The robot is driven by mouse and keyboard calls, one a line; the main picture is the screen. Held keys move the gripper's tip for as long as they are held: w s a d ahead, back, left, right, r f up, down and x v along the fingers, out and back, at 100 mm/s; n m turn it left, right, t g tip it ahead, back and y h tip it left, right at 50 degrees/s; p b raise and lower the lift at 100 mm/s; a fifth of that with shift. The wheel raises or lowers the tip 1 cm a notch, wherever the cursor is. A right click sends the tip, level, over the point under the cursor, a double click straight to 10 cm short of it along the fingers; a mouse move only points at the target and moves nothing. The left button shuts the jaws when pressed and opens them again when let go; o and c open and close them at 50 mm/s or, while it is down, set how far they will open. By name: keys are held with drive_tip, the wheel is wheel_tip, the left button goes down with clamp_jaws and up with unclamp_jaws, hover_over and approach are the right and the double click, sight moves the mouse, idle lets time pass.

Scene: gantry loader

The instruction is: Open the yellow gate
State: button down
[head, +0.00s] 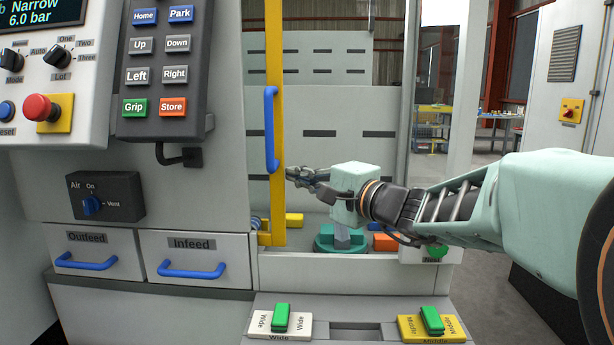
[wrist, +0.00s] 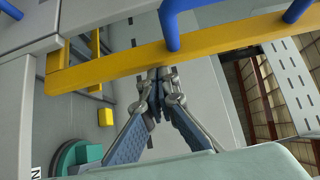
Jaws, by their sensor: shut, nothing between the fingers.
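The yellow gate shows as an upright yellow bar (head: 276,60) at the left side of the machine opening, with a short yellow foot at its base. A blue handle (head: 270,130) is fixed to it. In the wrist view the yellow bar (wrist: 110,65) runs across the picture, with the blue handle (wrist: 171,28) above my fingertips. My gripper (head: 289,174) is shut and empty, just right of the bar and near the handle's lower end. In the wrist view my fingertips (wrist: 158,75) meet the bar's edge. I cannot tell whether they touch it.
Inside the machine are a yellow block (head: 294,220), a teal round fixture (head: 325,240) and an orange block (head: 384,242). Left are a button pendant (head: 160,70) and Outfeed (head: 95,255) and Infeed drawers (head: 195,258). Two trays with green clips (head: 281,318) stand in front.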

sight(276, 175)
drive_tip(key=a+b, duration=0.2)
drive_tip(key=a, duration=0.1)
drive_tip(key=shift+a+f, duration=0.2)
drive_tip(key=shift+a, duration=0.05)
drive_tip(key=shift+a+r+b, duration=0.25)
drive_tip(key=shift+a+b, duration=0.1)
drive_tip(key=shift+a, duration=0.15)
drive_tip(key=shift+w+d, duration=0.1)
